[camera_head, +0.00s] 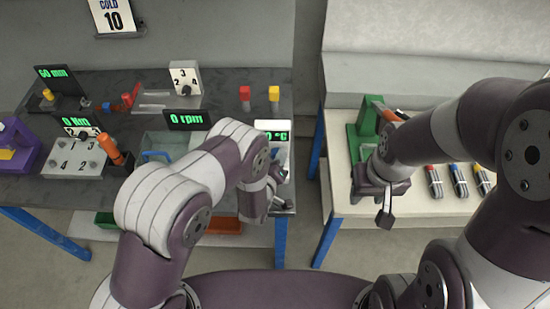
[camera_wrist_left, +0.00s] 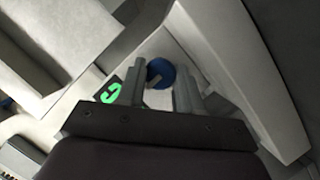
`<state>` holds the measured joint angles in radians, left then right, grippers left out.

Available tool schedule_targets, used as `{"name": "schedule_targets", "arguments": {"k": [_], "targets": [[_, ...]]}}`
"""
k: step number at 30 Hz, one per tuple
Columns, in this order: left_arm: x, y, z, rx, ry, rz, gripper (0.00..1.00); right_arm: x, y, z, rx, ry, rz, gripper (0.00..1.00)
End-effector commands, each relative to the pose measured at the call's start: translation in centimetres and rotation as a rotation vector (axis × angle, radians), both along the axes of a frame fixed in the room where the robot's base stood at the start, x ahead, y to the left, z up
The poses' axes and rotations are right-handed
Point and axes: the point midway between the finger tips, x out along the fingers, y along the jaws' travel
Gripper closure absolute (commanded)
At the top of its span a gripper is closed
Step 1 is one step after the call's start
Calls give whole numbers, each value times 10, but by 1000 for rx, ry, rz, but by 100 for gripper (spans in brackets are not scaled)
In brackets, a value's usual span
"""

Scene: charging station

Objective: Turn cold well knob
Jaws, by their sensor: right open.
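The cold well's white panel (camera_head: 270,126) stands at the right end of the dark bench in the head view, with a green °C readout. In the left wrist view its round blue knob (camera_wrist_left: 161,72) sits on a pale face beside the green display (camera_wrist_left: 111,91). My left gripper (camera_head: 277,192) is at the panel's front. In the left wrist view its two fingers (camera_wrist_left: 158,73) flank the knob, one on each side; I cannot tell whether they press on it. The knob is hidden in the head view. My right gripper (camera_head: 375,200) is open and empty at the pale table's left edge.
The dark bench (camera_head: 222,90) holds several displays, a dial box (camera_head: 185,78), red and yellow blocks and a clear basin (camera_head: 165,145). A green stand (camera_head: 362,135) and several coloured tubes (camera_head: 459,181) are on the pale table. A gap separates the tables.

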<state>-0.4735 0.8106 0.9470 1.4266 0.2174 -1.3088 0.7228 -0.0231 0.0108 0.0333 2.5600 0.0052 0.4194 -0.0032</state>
Motion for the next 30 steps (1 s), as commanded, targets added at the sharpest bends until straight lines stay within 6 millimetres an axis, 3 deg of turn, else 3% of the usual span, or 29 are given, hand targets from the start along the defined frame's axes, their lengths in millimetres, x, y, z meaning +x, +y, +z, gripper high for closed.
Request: {"name": "schedule_targets", "arguments": {"k": [11, 30], "targets": [[-1, 0, 1, 86, 0, 0, 95, 0, 0, -1, 0, 0, 0, 57], [0, -5, 1, 650, -1, 0, 95, 0, 0, -12, 0, 0, 0, 57]]}}
